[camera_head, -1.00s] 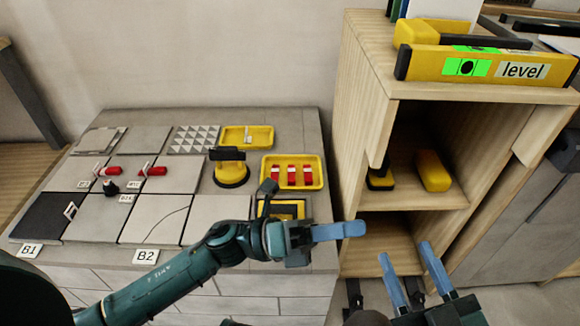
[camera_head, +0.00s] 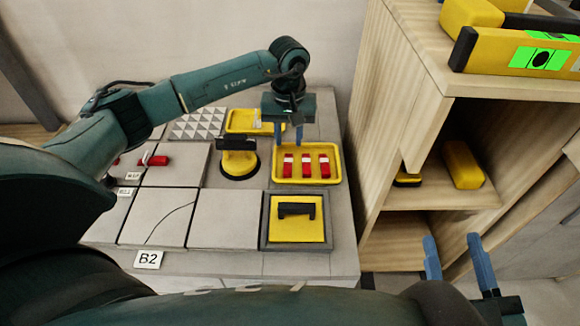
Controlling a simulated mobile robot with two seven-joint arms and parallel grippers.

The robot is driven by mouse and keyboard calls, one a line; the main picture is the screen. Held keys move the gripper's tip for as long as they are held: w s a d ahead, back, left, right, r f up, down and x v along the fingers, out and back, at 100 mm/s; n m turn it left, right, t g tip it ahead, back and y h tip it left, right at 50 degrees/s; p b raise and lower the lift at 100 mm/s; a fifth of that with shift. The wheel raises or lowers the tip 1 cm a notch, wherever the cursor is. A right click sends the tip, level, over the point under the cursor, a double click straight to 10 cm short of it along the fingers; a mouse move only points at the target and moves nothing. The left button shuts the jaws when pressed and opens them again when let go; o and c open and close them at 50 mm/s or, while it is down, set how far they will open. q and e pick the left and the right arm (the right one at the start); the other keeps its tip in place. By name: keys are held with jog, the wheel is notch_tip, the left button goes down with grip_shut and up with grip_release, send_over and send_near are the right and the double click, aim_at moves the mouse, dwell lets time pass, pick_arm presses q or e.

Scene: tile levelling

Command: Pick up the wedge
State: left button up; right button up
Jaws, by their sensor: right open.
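Three red wedges with white bands lie in a yellow tray (camera_head: 308,180): a left one (camera_head: 288,168), a middle one (camera_head: 306,170) and a right one (camera_head: 324,168). My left gripper (camera_head: 289,140) points down over the tray's back edge, close to the left wedge. Its blue fingers are apart with nothing seen between them; whether they touch anything cannot be told. Another red wedge (camera_head: 155,160) sits on the tiles at left, and one more is partly hidden by my arm. My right gripper (camera_head: 456,258) is open and empty at the lower right.
A yellow-black suction lifter (camera_head: 239,162) stands left of the tray. A second yellow tray (camera_head: 250,122) is behind. A yellow square holder with a black handle (camera_head: 297,230) is in front. A wooden shelf (camera_head: 405,100) with a yellow level (camera_head: 515,50) rises at right.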

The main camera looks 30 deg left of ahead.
aim_at(288, 167)
pick_arm(q)
notch_tip(288, 167, down, 3)
jog(key=shift+f+b, duration=0.2)
jog(key=shift+b, duration=0.15)
jog(key=shift+f, duration=0.7)
notch_tip(288, 167, down, 2)
jog(key=shift+s+f+b, duration=0.1)
jog(key=shift+f+b, duration=0.1)
jog(key=shift+b, duration=0.75)
notch_tip(288, 167, down, 2)
jog(key=shift+f+b, duration=0.2)
jog(key=shift+b, duration=0.2)
jog(key=shift+a+r, duration=0.1)
jog(key=c, duration=0.7)
pick_arm(e)
jog(key=shift+w+a+r+n+t+y, duration=0.1)
jog(key=shift+w+r+n+t+y, duration=0.2)
jog(key=shift+r, duration=0.25)
jog(key=shift+w+a+r+n+t+y, duration=0.1)
jog(key=shift+r+t+y, duration=0.1)
jog(key=shift+r+y, duration=0.25)
pick_arm(q)
jog(key=shift+o, duration=0.2)
pick_arm(e)
jog(key=shift+r, duration=0.1)
